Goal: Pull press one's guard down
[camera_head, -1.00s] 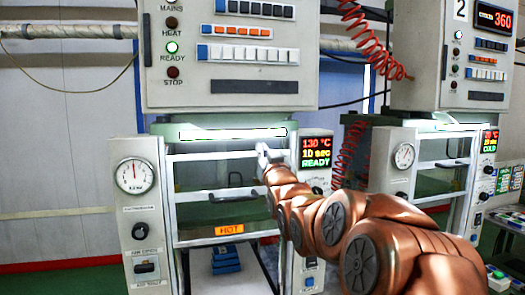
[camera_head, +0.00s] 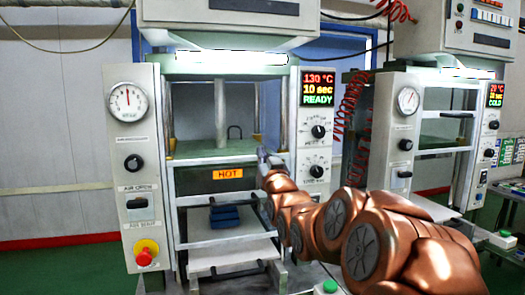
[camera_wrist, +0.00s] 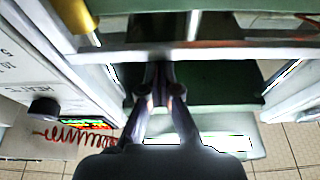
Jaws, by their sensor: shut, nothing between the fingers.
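Press one (camera_head: 135,190) is the left press, its screen showing 130 °C, 10 sec, READY. Its guard (camera_head: 215,157) is a clear pane with pale horizontal bars. The top bar is now about level with the upper edge of the dark block marked HOT, and the lower bar crosses below the blue mould (camera_head: 224,216). My gripper (camera_head: 266,158) is at the right end of the top bar. In the wrist view, the gripper (camera_wrist: 160,88) has its fingers together and empty, beside the pale guard bar (camera_wrist: 215,52). Whether they touch it is unclear.
A second press (camera_head: 390,165), marked COLD, stands to the right. A red emergency button (camera_head: 146,251) is on press one's left column. A pale tray (camera_head: 230,257) sticks out low at the front. A red coiled cable (camera_head: 352,115) hangs between the presses.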

